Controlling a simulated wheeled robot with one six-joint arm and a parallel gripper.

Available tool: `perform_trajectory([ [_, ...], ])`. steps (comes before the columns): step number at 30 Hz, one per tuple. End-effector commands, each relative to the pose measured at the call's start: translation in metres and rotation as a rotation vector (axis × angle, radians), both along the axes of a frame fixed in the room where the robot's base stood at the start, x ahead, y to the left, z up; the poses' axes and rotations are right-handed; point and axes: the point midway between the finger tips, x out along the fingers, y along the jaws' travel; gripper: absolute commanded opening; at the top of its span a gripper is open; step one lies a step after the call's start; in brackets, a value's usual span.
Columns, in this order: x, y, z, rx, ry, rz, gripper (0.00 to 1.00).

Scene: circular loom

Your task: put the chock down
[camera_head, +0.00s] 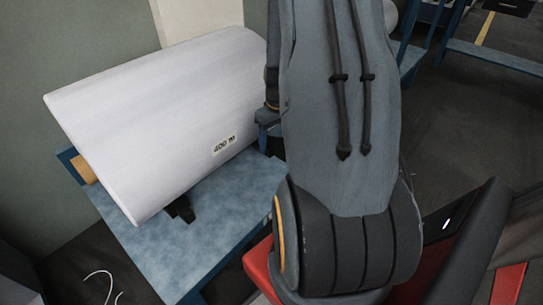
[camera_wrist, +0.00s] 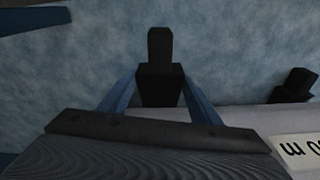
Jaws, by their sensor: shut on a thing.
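In the wrist view a black chock (camera_wrist: 159,82), a block with a narrower upright part, sits between the two blue fingers of my gripper (camera_wrist: 160,76), which is shut on it. The chock is above or on the mottled blue table top (camera_wrist: 90,55); I cannot tell whether it touches. A white roll (camera_head: 165,115) with a "400 M" label lies on the blue table (camera_head: 170,260).
A second black chock (camera_wrist: 294,86) is at the roll's edge, right of my gripper in the wrist view; a dark piece (camera_head: 181,208) shows under the roll in the head view. The roll lies close to my gripper. Bare table top extends beyond the held chock.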

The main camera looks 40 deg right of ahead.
Motion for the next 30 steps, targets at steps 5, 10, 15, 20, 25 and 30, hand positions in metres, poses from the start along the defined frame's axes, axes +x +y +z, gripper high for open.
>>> perform_trajectory([
  [5,-0.004,0.000,-0.020,0.003,0.003,-0.003,0.20],
  [10,-0.004,0.000,-0.033,0.002,0.003,-0.002,0.20],
  [15,-0.004,0.000,-0.063,0.004,0.004,-0.004,0.20],
  [20,0.005,0.001,-0.070,0.001,0.002,-0.001,0.20],
  [25,0.004,0.001,-0.069,0.002,0.002,-0.002,0.20],
  [30,0.004,0.001,-0.072,0.002,0.003,-0.002,0.59],
])
